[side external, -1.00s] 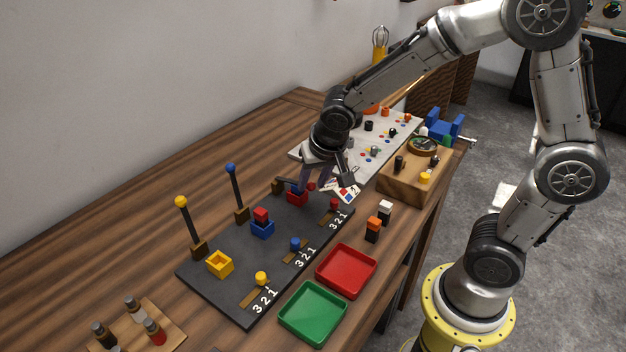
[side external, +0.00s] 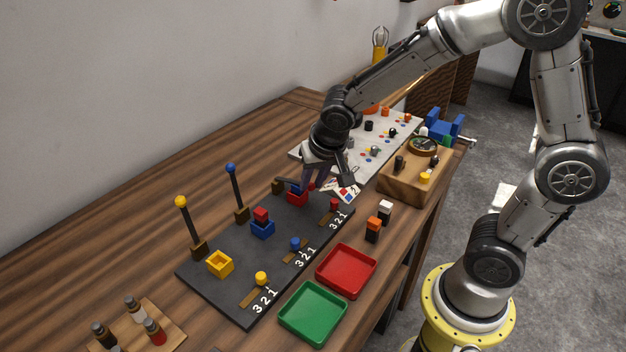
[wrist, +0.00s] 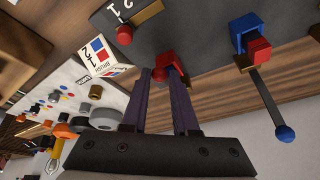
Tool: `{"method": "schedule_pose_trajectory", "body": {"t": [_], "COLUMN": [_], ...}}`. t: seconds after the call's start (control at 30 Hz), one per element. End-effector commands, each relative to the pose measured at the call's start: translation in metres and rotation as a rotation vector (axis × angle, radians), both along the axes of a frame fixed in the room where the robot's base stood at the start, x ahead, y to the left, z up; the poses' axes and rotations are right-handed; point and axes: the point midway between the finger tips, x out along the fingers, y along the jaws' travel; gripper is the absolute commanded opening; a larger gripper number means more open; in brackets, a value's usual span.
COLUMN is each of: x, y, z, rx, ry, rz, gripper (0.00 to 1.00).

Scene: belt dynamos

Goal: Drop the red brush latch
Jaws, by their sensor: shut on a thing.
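The red brush latch is a lever with a red ball knob (wrist: 160,75) at the red box (wrist: 172,60) on the dark board. My gripper (wrist: 158,72) is shut on this knob, close above the red box. In the side view the red box (side external: 297,199) shows below my gripper (side external: 306,188), and the fingers hide most of the lever. The blue latch (side external: 232,185) and the yellow latch (side external: 187,225) stand upright with ball knobs.
The blue box (side external: 262,229) and yellow box (side external: 220,264) share the dark board (side external: 205,284) with sliders numbered 3 2 1. A printed brush card box (wrist: 103,55) stands close to my fingers. Red (side external: 346,270) and green (side external: 313,313) trays lie in front.

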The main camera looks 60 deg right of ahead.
Motion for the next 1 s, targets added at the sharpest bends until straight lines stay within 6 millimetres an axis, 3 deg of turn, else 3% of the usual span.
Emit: {"method": "schedule_pose_trajectory", "body": {"t": [0.6,1.0], "x": [-0.001,0.01], "y": [-0.002,-0.002], "z": [-0.001,0.017], "rx": [-0.003,-0.004], "ry": [0.018,0.199], "rz": [-0.004,-0.004], "gripper": [0.0,0.0]}}
